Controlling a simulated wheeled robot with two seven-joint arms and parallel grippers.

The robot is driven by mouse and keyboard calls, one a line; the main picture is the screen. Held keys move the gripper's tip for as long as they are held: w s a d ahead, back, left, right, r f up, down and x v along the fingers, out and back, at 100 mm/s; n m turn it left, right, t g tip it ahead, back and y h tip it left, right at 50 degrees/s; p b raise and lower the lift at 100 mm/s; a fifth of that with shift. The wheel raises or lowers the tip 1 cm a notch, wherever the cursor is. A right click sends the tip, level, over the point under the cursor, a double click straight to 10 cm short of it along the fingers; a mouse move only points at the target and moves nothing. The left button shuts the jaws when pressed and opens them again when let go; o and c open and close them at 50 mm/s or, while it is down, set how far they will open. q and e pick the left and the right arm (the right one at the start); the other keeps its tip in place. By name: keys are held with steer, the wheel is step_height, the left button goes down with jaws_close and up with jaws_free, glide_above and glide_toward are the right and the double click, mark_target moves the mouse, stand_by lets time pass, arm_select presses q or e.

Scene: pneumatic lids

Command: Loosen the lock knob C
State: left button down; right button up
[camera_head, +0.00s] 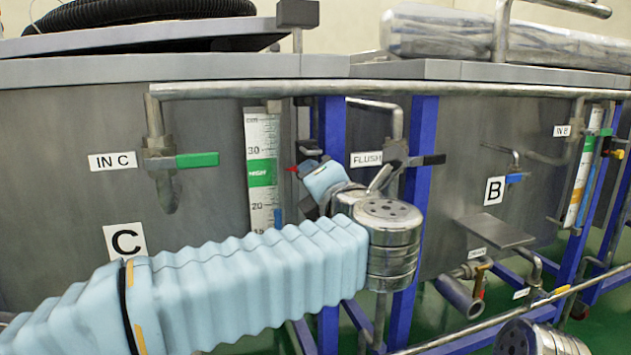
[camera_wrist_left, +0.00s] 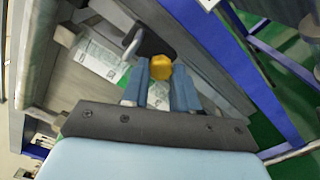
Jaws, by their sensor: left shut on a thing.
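The lock knob C (camera_wrist_left: 161,68) shows in the left wrist view as a yellow, faceted knob at the tips of my left gripper's blue fingers. My left gripper (camera_wrist_left: 160,86) is shut on it. In the head view my left gripper (camera_head: 304,171) reaches to the upper right edge of tank C (camera_head: 60,200), beside a dark bracket (camera_head: 311,151) and right of the level gauge (camera_head: 262,165). The knob itself is hidden there by the gripper. A small red pointed part (camera_head: 291,169) shows just left of the fingers. My right gripper is not in view.
A blue upright post (camera_head: 331,130) stands close behind the gripper. The FLUSH valve with its black handle (camera_head: 428,160) is just to the right. The IN C valve with its green handle (camera_head: 197,160) is to the left. A pipe (camera_head: 400,90) runs above.

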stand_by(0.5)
arm_select(q)
steer(key=c, duration=0.9)
jaws_free()
steer(key=shift+o, duration=0.2)
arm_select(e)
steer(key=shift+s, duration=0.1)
